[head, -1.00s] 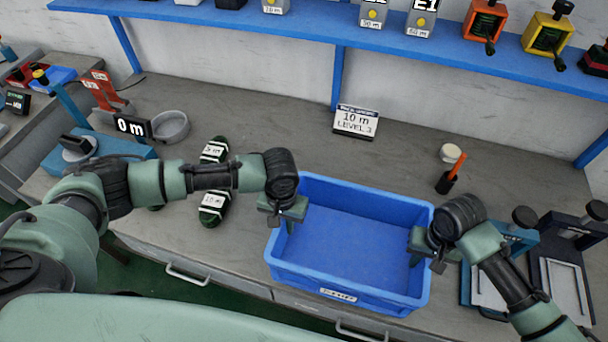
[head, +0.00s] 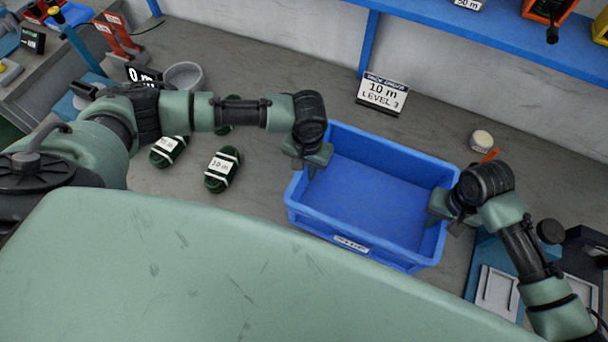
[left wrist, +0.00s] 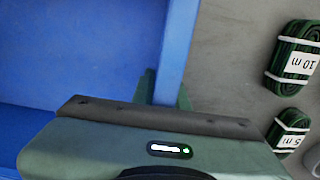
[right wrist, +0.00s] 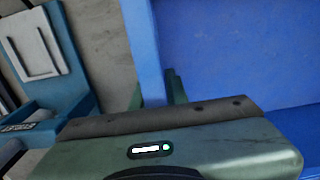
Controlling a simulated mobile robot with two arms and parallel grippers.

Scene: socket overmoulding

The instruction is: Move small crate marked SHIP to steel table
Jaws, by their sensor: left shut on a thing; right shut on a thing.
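An empty blue crate (head: 345,228) shows in the head view over the grey worktop. Its front label is too small to read. My left gripper (head: 312,165) is shut on the crate's left wall; that wall also shows in the left wrist view (left wrist: 178,50). My right gripper (head: 438,212) is shut on the right wall, which also shows in the right wrist view (right wrist: 143,45). The grippers hide short parts of both rims. The crate looks about level; I cannot tell whether its base touches the worktop. I cannot pick out a separate steel table.
Dark green cable coils (head: 222,170) lie on the worktop left of the crate. A sign reading 10 m, LEVEL 3 (head: 382,93) stands behind it. A pale round pot (head: 481,140) and a blue fixture (head: 487,262) are to the right. A blue shelf (head: 480,35) runs along the wall.

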